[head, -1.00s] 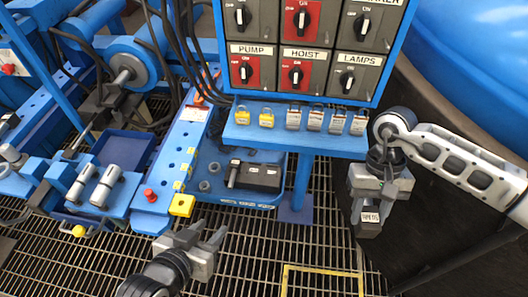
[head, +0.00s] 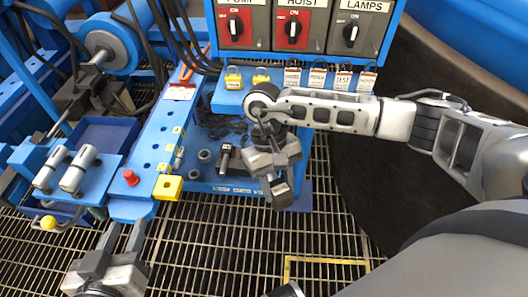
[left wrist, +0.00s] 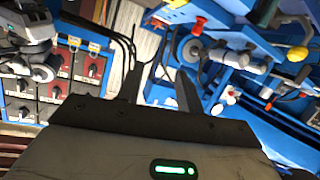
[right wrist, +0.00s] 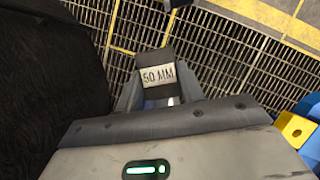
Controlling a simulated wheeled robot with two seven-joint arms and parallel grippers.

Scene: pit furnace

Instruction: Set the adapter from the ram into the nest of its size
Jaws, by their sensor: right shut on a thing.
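My right gripper (head: 277,178) is shut on a dark block, the adapter (head: 279,190), with a white label. In the right wrist view the adapter (right wrist: 155,75) reads what looks like "50 MM" and is held above the floor grating. In the head view it hangs in front of the blue base tray (head: 228,187). A blue strip with round holes (head: 160,150) and yellow tags stands left of it; which hole is of which size is too small to read. My left gripper (head: 122,238) is open and empty at lower left, below the strip's near end.
A padlock shelf (head: 290,103) and switch panel (head: 265,25) stand behind my right arm. A red knob (head: 131,177) and yellow block (head: 167,187) sit at the strip's near end. Two grey cylinders (head: 75,170) lie left. Open grating (head: 240,240) is in front.

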